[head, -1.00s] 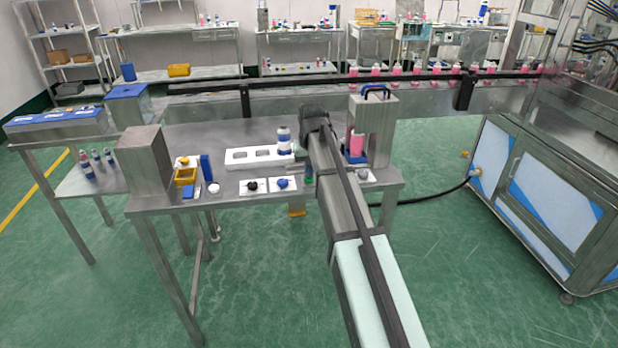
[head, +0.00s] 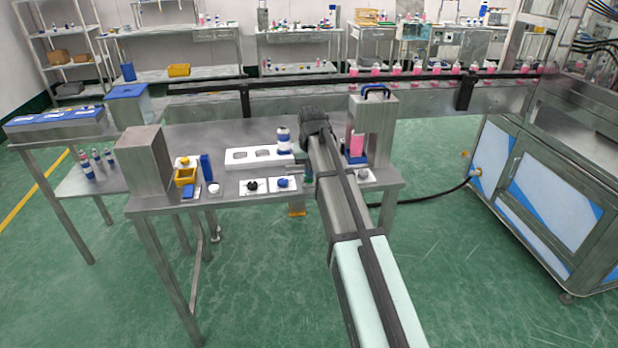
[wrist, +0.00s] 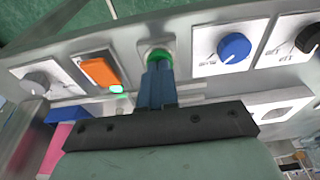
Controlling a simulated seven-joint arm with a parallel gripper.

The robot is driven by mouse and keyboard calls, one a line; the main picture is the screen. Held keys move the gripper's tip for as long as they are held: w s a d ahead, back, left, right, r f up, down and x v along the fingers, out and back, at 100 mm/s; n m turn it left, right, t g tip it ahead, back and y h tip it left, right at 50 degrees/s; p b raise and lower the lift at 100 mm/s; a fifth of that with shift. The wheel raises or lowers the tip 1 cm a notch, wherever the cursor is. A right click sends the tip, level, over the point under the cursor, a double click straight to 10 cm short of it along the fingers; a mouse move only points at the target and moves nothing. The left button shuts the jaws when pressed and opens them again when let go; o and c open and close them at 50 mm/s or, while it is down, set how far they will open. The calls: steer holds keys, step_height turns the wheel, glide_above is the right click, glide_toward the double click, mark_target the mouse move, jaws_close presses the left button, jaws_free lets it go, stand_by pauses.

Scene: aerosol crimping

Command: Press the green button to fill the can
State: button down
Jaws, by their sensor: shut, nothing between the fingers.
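The green button (wrist: 159,53) sits in a metal surround on the panel in the wrist view. My gripper (wrist: 158,69) is shut and empty, with its blue fingertips over the button's lower part. The tips look to be at the button; whether they press it in, I cannot tell. A pink can-like body (head: 357,145) stands inside the metal filling stand (head: 385,125), and pink also shows at the lower left of the wrist view (wrist: 60,140).
Beside the button are an orange switch (wrist: 100,72) with a glowing green lamp (wrist: 118,89), a blue knob (wrist: 234,46), a black knob (wrist: 309,38) and a grey knob (wrist: 35,84). A blue-and-white can (head: 284,141) stands at the white rack (head: 240,154).

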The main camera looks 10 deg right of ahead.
step_height(320, 180, up, 10)
steer(key=shift+r, duration=0.2)
stand_by(1.3)
steer(key=s+d+f+g, duration=0.15)
steer(key=s+f, duration=0.55)
steer(key=f, duration=0.7)
steer(key=s+f+m+g, duration=0.1)
steer(key=s+f+g, duration=0.1)
steer(key=s+f, duration=0.9)
steer(key=s+d+f+g, duration=0.1)
steer(key=s+f, duration=0.3)
steer(key=f, duration=1.4)
steer(key=s+f+g, duration=0.1)
steer(key=s+f, duration=0.5)
steer(key=s, duration=0.5)
steer(key=s+f+g, duration=0.2)
steer(key=s+f, duration=0.5)
steer(key=s, duration=0.5)
steer(key=s+f+n+g, duration=0.1)
steer(key=s+f, duration=0.5)
steer(key=s, duration=0.6)
steer(key=shift+a+f, duration=0.2)
steer(key=shift+f, duration=0.2)
